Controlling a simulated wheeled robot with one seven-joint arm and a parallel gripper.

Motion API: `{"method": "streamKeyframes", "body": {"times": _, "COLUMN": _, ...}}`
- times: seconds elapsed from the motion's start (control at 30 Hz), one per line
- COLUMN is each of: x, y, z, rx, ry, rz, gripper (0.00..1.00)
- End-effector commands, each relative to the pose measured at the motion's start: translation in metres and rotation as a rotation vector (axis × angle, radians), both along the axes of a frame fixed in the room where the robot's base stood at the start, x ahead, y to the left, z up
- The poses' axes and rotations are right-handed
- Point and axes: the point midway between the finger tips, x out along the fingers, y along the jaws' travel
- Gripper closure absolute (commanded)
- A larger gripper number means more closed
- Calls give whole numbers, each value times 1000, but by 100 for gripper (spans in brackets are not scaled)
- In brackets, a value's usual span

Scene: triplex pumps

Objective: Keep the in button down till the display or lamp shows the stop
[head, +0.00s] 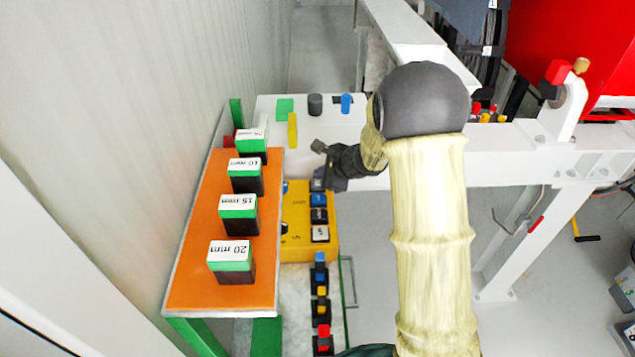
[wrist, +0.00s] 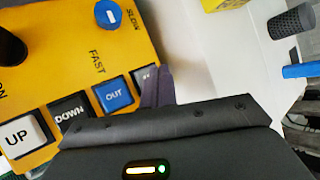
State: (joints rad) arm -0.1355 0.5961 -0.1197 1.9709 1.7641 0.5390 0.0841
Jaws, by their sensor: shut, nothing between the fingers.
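The yellow control box (head: 295,228) lies beside the orange board in the head view. In the wrist view its button row reads UP, DOWN and OUT (wrist: 114,94), then a dark button (wrist: 139,76) at the row's right end. My fingers cover most of that last button, and its label is mostly hidden. My gripper (wrist: 157,87) is shut and empty, with its purple fingertips at this button. I cannot tell whether they touch it or press it down. In the head view my gripper (head: 332,183) is at the box's far end. I cannot make out a display or lamp showing a stop.
The orange board (head: 192,265) carries several green-topped blocks marked in mm. A blue knob (wrist: 108,14) marked SLOW and FAST sits on the box. A row of coloured switches (head: 321,285) lies nearer. White beams (head: 500,150) stand right; a corrugated wall is left.

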Motion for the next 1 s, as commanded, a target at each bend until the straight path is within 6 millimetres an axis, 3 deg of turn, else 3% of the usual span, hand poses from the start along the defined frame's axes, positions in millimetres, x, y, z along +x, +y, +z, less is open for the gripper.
{"method": "streamKeyframes", "body": {"times": 0.6, "x": 0, "y": 0, "z": 49, "rx": 0, "ry": -2, "rz": 1, "gripper": 100}}
{"method": "streamKeyframes", "body": {"times": 1.0, "x": 0, "y": 0, "z": 49, "rx": 0, "ry": -1, "rz": -1, "gripper": 100}}
